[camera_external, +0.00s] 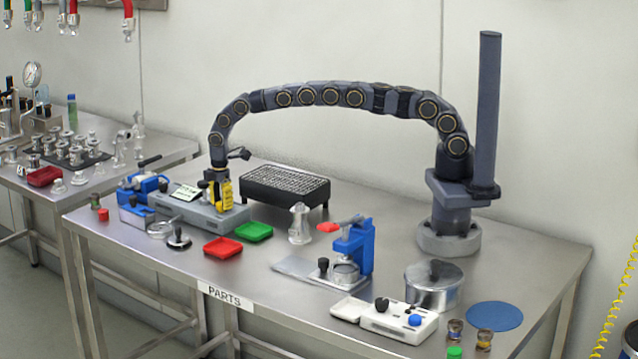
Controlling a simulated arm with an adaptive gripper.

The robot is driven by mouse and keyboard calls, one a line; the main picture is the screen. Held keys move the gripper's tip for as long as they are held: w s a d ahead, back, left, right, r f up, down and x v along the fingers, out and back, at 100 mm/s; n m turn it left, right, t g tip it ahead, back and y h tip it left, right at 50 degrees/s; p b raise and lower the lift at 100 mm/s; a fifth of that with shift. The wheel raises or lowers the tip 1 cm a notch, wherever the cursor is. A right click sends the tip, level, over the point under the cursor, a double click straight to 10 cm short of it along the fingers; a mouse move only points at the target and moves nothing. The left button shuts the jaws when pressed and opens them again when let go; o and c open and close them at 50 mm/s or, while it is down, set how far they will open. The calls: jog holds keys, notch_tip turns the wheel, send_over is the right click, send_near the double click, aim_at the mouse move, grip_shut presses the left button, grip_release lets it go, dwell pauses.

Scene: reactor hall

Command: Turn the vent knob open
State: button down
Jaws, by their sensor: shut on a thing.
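A long grey unit (200,217) with a small light label plate (187,192) stands at the back left of the steel table. My arm arches over from the right, and my gripper (216,183) points down at the right part of this unit. It is shut on a small part there, which I take to be the vent knob; the fingers hide it, and its turn angle cannot be read. A yellow part (224,194) with dark marks shows right at the gripper, above the unit.
A black rack (285,184) stands close behind and right of the gripper. A blue device (135,205) is at the unit's left end. Red (223,247) and green (254,231) trays lie in front. A blue press (355,246) and metal pot (433,287) stand further right.

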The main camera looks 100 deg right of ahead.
jog(key=m, duration=0.5)
jog(key=shift+f+m, duration=0.1)
jog(key=shift+m, duration=0.2)
jog(key=m, duration=0.5)
jog(key=shift+m, duration=0.3)
jog(key=m, duration=1)
jog(key=shift+s+m, duration=0.1)
jog(key=shift+m, duration=0.3)
jog(key=c, duration=0.7)
grip_release()
